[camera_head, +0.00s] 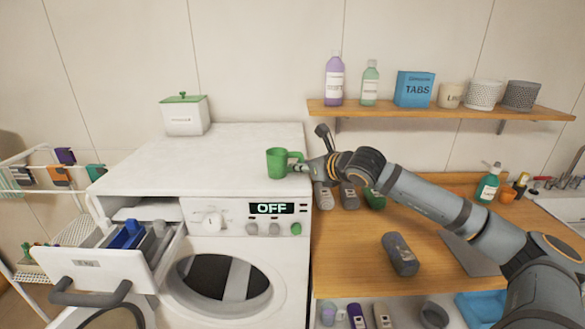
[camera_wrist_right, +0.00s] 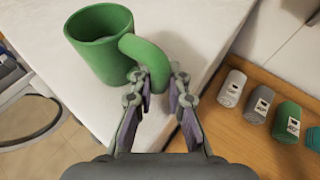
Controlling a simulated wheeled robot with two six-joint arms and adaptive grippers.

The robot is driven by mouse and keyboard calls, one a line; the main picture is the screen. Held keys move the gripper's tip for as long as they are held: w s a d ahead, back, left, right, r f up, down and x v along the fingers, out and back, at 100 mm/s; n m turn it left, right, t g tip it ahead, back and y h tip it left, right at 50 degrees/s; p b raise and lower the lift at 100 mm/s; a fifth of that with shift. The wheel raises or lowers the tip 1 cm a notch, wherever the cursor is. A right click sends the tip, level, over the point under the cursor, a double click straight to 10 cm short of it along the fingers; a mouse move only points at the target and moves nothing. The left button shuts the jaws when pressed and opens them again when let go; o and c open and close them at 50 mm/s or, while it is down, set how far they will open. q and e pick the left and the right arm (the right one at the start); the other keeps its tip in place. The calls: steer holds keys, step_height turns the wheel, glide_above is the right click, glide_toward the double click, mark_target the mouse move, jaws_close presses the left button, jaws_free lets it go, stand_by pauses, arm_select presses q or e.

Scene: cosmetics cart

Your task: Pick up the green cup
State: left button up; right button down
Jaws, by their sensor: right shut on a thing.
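The green cup (camera_head: 277,163) is upright at the front right corner of the white washing machine top (camera_head: 225,160). In the right wrist view the cup (camera_wrist_right: 92,48) shows its open rim, and its handle points toward my gripper. My right gripper (camera_head: 303,166) reaches in from the right at the handle. In the wrist view its fingers (camera_wrist_right: 160,82) are shut on the handle, one on each side. I cannot tell whether the cup's base touches the machine top. My left gripper is not in view.
The detergent drawer (camera_head: 95,265) stands open at the machine's front left. A white container with a green lid (camera_head: 185,115) stands at the back. A wooden counter (camera_head: 340,255) with bottles and a dark grey bottle (camera_head: 400,254) is at right, below a wall shelf (camera_head: 440,112).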

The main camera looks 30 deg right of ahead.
steer(key=shift+r, duration=0.1)
steer(key=shift+r+b, duration=0.3)
steer(key=shift+r, duration=0.55)
steer(key=r, duration=0.2)
steer(key=s+a, duration=0.1)
steer(key=shift+r, duration=0.4)
steer(key=s+a+r, duration=0.8)
steer(key=s, duration=0.1)
steer(key=shift+s+r, duration=0.15)
steer(key=shift+s, duration=0.15)
steer(key=shift+a, duration=0.1)
